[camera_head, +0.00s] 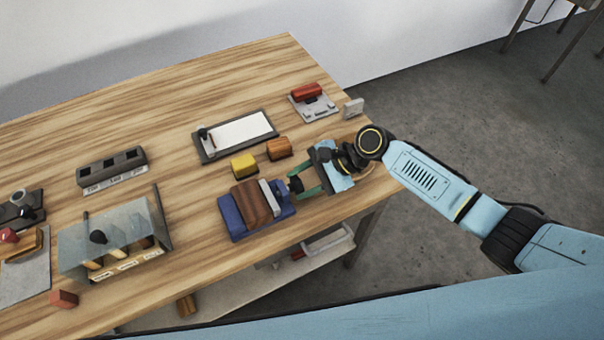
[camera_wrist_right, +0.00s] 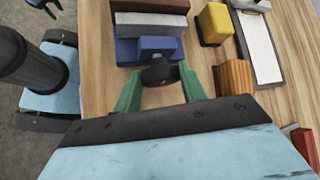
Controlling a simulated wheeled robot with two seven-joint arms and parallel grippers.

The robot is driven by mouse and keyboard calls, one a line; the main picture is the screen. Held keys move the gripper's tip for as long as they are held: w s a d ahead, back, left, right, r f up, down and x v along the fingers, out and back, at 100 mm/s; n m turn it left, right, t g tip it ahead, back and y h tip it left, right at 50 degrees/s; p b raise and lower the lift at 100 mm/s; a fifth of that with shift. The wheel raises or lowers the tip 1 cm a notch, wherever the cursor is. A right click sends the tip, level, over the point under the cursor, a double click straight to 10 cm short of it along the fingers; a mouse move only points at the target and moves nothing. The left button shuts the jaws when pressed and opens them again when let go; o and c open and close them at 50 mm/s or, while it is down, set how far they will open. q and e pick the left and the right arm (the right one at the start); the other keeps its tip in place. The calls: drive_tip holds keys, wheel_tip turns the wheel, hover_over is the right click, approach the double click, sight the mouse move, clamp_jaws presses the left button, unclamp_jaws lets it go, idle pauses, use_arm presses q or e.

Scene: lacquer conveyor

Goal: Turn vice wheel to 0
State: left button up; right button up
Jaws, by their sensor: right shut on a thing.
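The vice (camera_head: 232,223) is a blue base with a brown wooden block (camera_head: 251,202) between its jaws, near the table's front edge. Its black wheel (camera_head: 296,184) faces right, toward my right gripper. In the right wrist view, the vice (camera_wrist_right: 148,48) is at the top middle, with the dark wheel (camera_wrist_right: 160,74) in front of it. My right gripper (camera_head: 303,185) has green fingers, one on either side of the wheel, and is shut on it. The fingers also show in the right wrist view (camera_wrist_right: 160,85). No number is readable on the wheel. My left gripper is not in the head view.
A yellow block (camera_head: 243,164) and an orange-brown block (camera_head: 279,148) stand just behind the vice. A white board in a dark frame (camera_head: 238,137) and a red-handled device (camera_head: 307,91) lie farther back. A clear-covered box (camera_head: 112,240) stands left. Bare wood lies between it and the vice.

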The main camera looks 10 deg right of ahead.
drive_tip(key=shift+s+n+t+y, duration=0.15)
drive_tip(key=shift+n+t+y, duration=0.15)
drive_tip(key=shift+n+t, duration=0.3)
idle(0.3)
drive_tip(key=o, duration=1)
